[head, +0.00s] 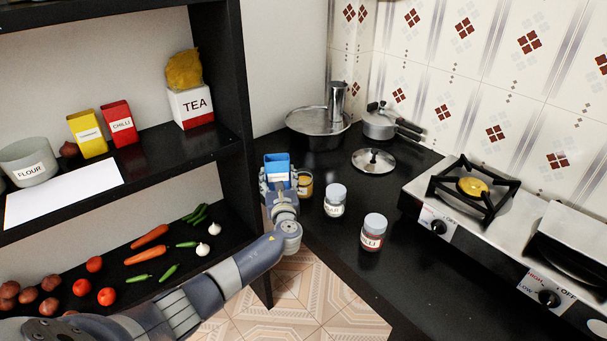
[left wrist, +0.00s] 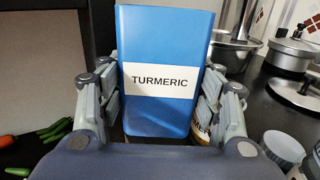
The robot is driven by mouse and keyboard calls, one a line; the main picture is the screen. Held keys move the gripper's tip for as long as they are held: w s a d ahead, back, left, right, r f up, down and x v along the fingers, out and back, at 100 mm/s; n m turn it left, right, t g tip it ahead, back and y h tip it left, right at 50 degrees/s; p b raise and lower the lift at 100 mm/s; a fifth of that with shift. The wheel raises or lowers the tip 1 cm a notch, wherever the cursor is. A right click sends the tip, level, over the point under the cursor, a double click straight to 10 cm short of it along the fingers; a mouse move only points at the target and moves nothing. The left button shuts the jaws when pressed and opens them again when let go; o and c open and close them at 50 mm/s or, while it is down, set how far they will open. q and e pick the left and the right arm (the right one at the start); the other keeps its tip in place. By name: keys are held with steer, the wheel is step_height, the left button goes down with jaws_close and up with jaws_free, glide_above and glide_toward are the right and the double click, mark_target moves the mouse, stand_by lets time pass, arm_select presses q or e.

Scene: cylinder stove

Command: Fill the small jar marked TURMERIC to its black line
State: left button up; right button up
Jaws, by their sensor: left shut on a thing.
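My left gripper (head: 277,180) is shut on a blue box (head: 277,163), held over the black counter's left part. In the left wrist view the box (left wrist: 165,70) stands about upright between the fingers, its white label reading TURMERIC. A small glass jar (head: 305,185) with yellow-orange contents stands on the counter just right of the gripper and partly behind it. In the left wrist view only a sliver of this jar (left wrist: 202,133) shows beside the right fingers. Its label and any black line cannot be made out. My right gripper is not in view.
Two grey-lidded jars, one pale (head: 335,201) and one red marked CHILLI (head: 373,233), stand to the right. The stove (head: 470,205) is right; the black shelf (head: 225,80) is left.

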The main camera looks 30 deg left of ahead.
mark_target(278, 169)
arm_select(q)
steer(key=shift+r, duration=0.1)
step_height(278, 169, up, 4)
steer(key=p, duration=0.4)
stand_by(0.4)
